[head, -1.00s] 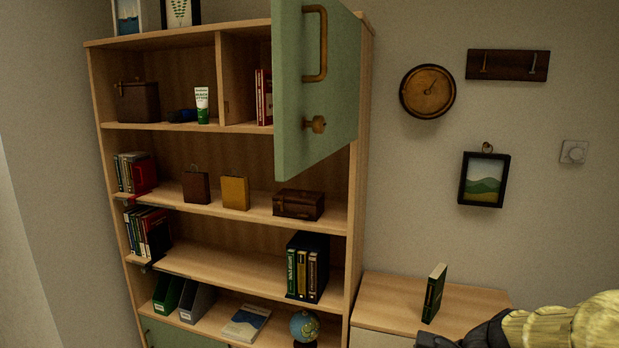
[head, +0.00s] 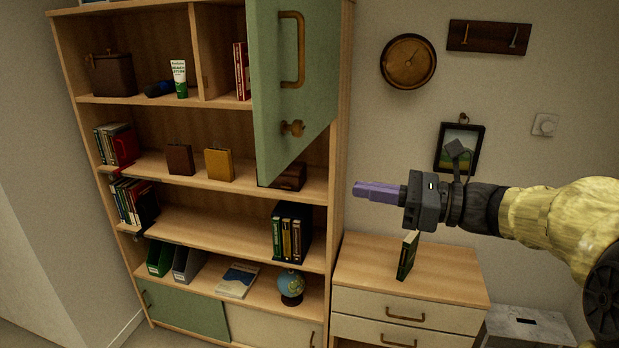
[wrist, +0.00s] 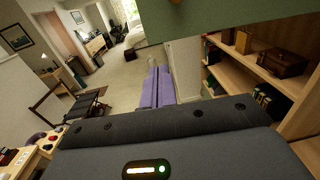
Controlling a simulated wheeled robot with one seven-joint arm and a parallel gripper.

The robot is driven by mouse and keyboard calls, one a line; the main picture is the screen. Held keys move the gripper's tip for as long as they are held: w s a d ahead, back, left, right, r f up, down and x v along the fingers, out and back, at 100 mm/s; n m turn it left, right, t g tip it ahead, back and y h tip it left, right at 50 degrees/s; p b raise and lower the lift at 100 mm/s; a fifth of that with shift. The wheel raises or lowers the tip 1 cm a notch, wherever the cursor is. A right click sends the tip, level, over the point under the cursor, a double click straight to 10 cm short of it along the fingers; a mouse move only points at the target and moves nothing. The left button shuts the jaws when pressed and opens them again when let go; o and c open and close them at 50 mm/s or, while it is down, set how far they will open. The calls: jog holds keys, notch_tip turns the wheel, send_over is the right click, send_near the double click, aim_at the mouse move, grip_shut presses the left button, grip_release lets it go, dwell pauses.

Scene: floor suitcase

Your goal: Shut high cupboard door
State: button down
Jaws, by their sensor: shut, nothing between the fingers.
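The green cupboard door (head: 290,100) at the top right of the bookcase stands open, swung out toward me. A long bronze handle (head: 291,50) and a small bronze knob or latch (head: 292,128) are on it. The door's top edge is cut off by the picture. My gripper (head: 358,190) is shut and empty, to the right of and below the door, apart from it, pointing left. In the wrist view the purple fingers (wrist: 155,87) lie together, and the door's green lower part (wrist: 225,27) crosses the top of the picture.
The bookcase shelves (head: 205,225) hold books, boxes and a globe (head: 291,286). A low drawer unit (head: 400,300) with a green book (head: 407,256) standing on it is below my arm. A clock (head: 408,62), a hook rail (head: 489,37) and a picture (head: 459,148) hang on the wall.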

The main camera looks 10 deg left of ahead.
aim_at(275, 176)
jog(key=a+p, duration=0.1)
jog(key=a, duration=0.3)
jog(key=w+a+p, duration=0.1)
jog(key=a+p, duration=0.1)
jog(key=a, duration=0.2)
jog(key=a+p, duration=0.2)
jog(key=a, duration=0.2)
jog(key=shift+w+a+r, duration=0.15)
jog(key=shift+w+a, duration=0.2)
jog(key=shift+w, duration=0.05)
jog(key=shift+w+a, duration=0.15)
jog(key=shift+a, duration=0.4)
jog(key=shift+a, duration=0.1)
